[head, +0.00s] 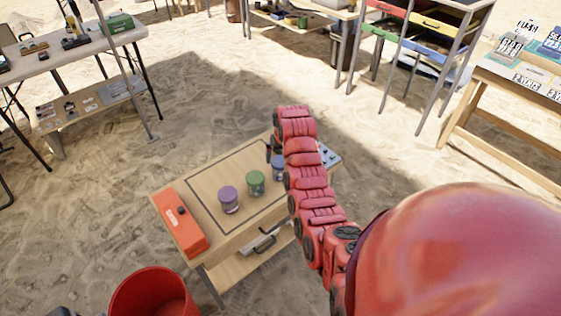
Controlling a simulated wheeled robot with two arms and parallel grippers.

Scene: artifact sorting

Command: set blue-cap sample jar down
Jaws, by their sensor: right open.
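A small table (190,198) with a dark outlined rectangle on its top stands in front of me. The blue-cap sample jar (278,168) stands on it, partly hidden behind my right arm. The green-cap jar (256,183) and the purple-cap jar (229,200) stand to its left in a slanting row. My right gripper (269,152) shows as a small dark shape just behind and above the blue-cap jar. It is open, and the arm hides most of it. I cannot tell whether it touches the jar. My left gripper is not in view.
A red box (183,224) lies at the table's left end. A red bucket (154,293) stands on the sand in front. Other tables with boxes and cards stand at the back left and right. Open sand lies around the small table.

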